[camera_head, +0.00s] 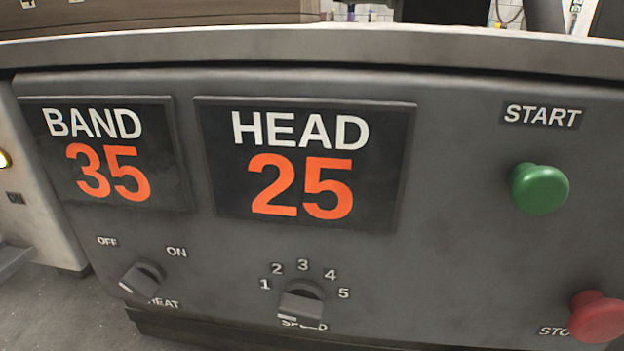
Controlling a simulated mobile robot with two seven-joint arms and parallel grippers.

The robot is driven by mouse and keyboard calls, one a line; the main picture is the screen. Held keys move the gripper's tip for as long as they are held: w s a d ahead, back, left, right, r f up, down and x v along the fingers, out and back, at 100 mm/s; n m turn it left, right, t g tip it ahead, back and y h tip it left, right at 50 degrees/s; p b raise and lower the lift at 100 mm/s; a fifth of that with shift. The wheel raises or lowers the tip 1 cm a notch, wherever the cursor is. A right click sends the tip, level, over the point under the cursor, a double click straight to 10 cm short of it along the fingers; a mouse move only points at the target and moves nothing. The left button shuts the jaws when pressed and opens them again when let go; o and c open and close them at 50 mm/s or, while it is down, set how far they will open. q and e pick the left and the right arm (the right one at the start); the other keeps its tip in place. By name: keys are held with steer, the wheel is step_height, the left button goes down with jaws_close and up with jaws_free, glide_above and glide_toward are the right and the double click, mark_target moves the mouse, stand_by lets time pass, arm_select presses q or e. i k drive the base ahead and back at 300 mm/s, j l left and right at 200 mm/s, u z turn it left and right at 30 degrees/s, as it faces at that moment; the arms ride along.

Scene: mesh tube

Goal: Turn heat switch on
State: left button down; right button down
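The heat switch (142,279) is a dark grey rotary knob at the lower left of a grey control panel (460,240). OFF is printed at its upper left and ON at its upper right. The word HEAT shows below it, partly covered by the knob. A small pale mark shows on the knob's lower left end; which label the knob is set to, I cannot tell. Neither of my grippers is in view, and nothing touches the switch.
A speed knob (300,301) marked 1 to 5 sits right of the heat switch. Above are the BAND display (107,153) reading 35 and the HEAD display (305,165) reading 25. A green START button (540,189) and red stop button (597,317) are at right.

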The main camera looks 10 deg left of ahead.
mark_target(143, 281)
steer(key=j+z, duration=0.2)
steer(key=j, duration=0.35)
steer(key=k+j+z, duration=0.2)
steer(key=j, duration=0.3)
steer(key=j+z, duration=0.2)
steer(key=j, duration=0.3)
steer(key=k, duration=0.05)
